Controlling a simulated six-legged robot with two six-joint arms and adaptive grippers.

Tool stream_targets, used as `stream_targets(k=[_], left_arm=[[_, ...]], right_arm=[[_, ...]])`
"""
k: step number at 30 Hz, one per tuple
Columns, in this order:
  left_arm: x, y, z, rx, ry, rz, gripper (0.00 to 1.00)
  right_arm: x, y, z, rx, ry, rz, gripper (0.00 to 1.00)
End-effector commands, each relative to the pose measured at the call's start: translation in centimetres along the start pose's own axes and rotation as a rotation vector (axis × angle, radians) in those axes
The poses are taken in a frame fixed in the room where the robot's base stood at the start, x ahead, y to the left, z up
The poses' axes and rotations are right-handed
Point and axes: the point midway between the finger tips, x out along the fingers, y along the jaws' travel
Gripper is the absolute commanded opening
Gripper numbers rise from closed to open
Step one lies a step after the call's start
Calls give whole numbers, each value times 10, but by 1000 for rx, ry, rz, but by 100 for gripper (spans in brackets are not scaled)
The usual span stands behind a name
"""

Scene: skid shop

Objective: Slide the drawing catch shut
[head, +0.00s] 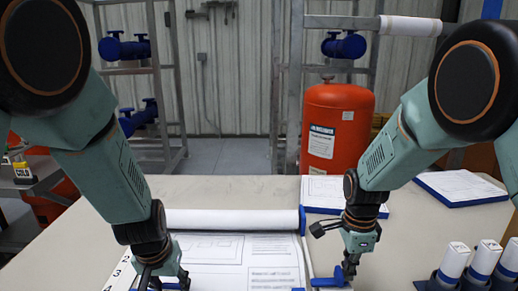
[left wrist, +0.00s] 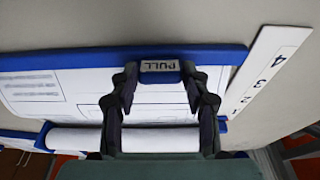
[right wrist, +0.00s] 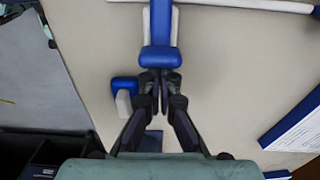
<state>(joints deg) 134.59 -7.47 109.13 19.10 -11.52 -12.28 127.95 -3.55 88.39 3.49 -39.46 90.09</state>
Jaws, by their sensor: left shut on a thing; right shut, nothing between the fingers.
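My left gripper (head: 163,278) is at the front edge of the drawing (head: 215,250). In the left wrist view its fingers (left wrist: 161,75) sit at either side of a blue tab marked PULL (left wrist: 160,66), gripping it. The drawing (left wrist: 75,90) runs from its blue front bar to a white roll (left wrist: 75,138). My right gripper (head: 347,272) is shut and empty, low over the table right of the drawing. In the right wrist view its closed tips (right wrist: 160,76) are right against or just short of the blue end of the catch slide (right wrist: 160,57); contact is unclear.
A blue block with a white part (right wrist: 124,84) stands beside the right fingers. Several blue-and-white tubes (head: 485,258) stand at the front right. Blue-edged drawing boards (head: 462,186) lie further back. A red tank (head: 336,125) stands behind the table (head: 265,187). A numbered strip (left wrist: 272,62) lies beside the drawing.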

Motion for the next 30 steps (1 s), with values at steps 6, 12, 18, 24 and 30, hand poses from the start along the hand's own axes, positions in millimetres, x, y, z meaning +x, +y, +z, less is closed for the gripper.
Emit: stream_targets(k=[6, 12, 18, 24, 30], left_arm=[[2, 0, 3, 0, -9, 0, 19], [2, 0, 3, 0, -9, 0, 19], [1, 0, 3, 0, -9, 0, 19], [1, 0, 3, 0, -9, 0, 19], [1, 0, 3, 0, -9, 0, 19]], right_arm=[[0, 0, 6, 0, 0, 1, 0], [0, 0, 6, 0, 0, 1, 0], [0, 0, 7, 0, 0, 1, 0], [0, 0, 12, 0, 1, 0, 0], [0, 0, 19, 0, 0, 0, 0]])
